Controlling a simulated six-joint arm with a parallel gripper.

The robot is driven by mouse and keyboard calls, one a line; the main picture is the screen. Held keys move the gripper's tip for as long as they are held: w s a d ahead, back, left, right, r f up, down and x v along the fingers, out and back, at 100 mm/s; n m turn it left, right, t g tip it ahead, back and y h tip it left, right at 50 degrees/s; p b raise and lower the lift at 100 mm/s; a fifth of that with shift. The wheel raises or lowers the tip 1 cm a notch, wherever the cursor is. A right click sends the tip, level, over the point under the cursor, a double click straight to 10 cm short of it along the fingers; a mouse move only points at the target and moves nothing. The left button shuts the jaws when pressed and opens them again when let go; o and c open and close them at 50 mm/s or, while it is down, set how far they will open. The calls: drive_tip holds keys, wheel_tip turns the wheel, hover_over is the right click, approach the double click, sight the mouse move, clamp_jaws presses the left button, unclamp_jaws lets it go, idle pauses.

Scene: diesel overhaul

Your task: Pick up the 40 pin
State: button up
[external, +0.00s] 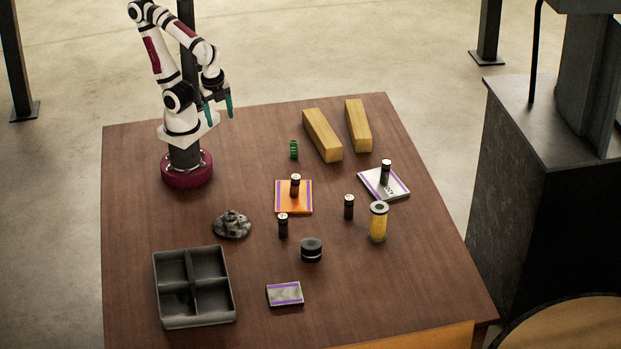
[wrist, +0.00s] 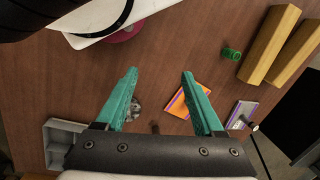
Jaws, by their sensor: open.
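Several short black pins with pale tops stand upright on the table. One pin (external: 295,185) is on an orange card (external: 293,208), and one (external: 385,172) is on a white card (external: 397,189). Two more stand on bare wood: one pin (external: 349,207) right of the orange card and one pin (external: 283,225) below it. Their top markings are too small to read, so I cannot tell which is the 40 pin. My gripper (external: 218,108) is open and empty, high at the back left, away from all pins. Its teal fingers (wrist: 159,73) are spread in the wrist view.
Two wooden blocks (external: 322,135) and a green spring (external: 294,149) lie at the back. A yellow cylinder (external: 378,224), black piston-like part (external: 311,250), grey lump (external: 232,224), grey card (external: 285,294) and divided tray (external: 194,317) are nearer.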

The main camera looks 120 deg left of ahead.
drive_tip(key=n+t+h, duration=0.7)
drive_tip(key=n+h, duration=0.5)
drive_tip(key=n, duration=1.8)
approach(283, 216)
drive_tip(key=x, duration=0.3)
drive_tip(key=s+x, duration=0.1)
drive_tip(key=shift+w+d+f, duration=0.25)
drive_tip(key=shift+d+f, duration=0.1)
drive_tip(key=shift+f, duration=0.2)
drive_tip(key=x, duration=0.5)
drive_tip(key=shift+w+f, duration=0.15)
drive_tip(key=shift+w, duration=0.3)
clamp_jaws()
